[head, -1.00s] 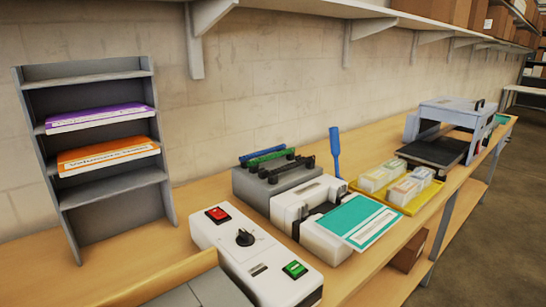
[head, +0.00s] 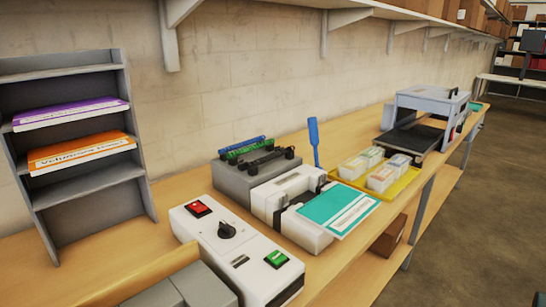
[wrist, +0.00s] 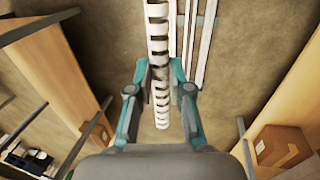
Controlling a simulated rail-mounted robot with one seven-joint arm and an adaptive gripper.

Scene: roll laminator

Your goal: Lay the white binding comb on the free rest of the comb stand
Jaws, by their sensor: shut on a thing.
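My gripper (wrist: 160,78) shows in the wrist view, its teal-tipped fingers closed on the white binding comb (wrist: 158,28). The comb is long and ribbed and runs up and down the picture, past the fingers at both ends; its upper end is cut off by the picture edge. It is above the floor, clear of any stand. In the head view the grey comb stand (head: 236,185) is on the bench against the wall. Blue (head: 240,145), green (head: 250,150) and black combs (head: 270,162) lie across its top. Which rest is free is too small to tell.
Right of the stand is a white machine (head: 286,190) with a teal-covered booklet (head: 340,211). A blue upright tool (head: 314,140), yellow tray (head: 400,185) and laminator (head: 428,108) are farther along. A white control box (head: 237,253) and grey rack (head: 60,75) are left.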

